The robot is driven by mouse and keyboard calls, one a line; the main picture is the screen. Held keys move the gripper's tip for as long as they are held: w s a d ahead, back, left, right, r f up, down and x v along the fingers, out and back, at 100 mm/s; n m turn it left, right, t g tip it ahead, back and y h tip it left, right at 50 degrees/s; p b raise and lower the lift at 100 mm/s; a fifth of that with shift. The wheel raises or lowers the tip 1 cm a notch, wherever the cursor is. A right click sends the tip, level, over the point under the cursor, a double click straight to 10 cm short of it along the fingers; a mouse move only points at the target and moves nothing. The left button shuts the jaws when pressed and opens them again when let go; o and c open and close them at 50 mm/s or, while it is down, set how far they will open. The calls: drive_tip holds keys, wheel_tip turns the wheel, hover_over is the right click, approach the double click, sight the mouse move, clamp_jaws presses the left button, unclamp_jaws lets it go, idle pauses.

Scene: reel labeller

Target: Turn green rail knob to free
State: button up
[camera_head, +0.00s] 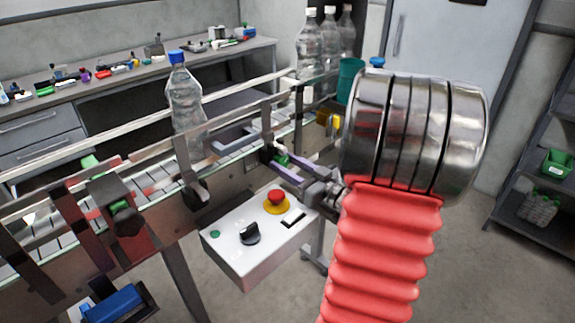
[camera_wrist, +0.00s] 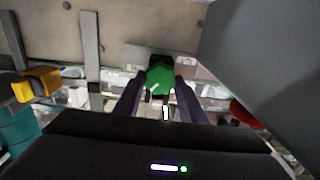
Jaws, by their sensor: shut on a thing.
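The green rail knob (camera_wrist: 159,77) sits at the conveyor's side, centred in the wrist view. My gripper (camera_wrist: 158,92) is shut on it, one dark finger on each side. White marks show at the knob's near edge; I cannot tell its setting from them. In the head view the knob (camera_head: 281,159) is a small green patch partly covered by my gripper (camera_head: 287,166), which reaches it from the right.
A control box with a red stop button (camera_head: 276,196) and black selector (camera_head: 250,233) stands just below my gripper. A yellow knob (camera_head: 328,118) is farther along the rail. A clear bottle (camera_head: 185,100) stands on the conveyor. Another green knob (camera_head: 118,206) is at left.

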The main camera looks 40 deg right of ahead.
drive_tip(key=shift+n, duration=1)
drive_tip(key=o, duration=1)
drive_tip(key=shift+o, duration=0.2)
drive_tip(key=s, duration=1.3)
drive_tip(key=shift+s+d, duration=0.2)
drive_tip(key=shift+s, duration=0.2)
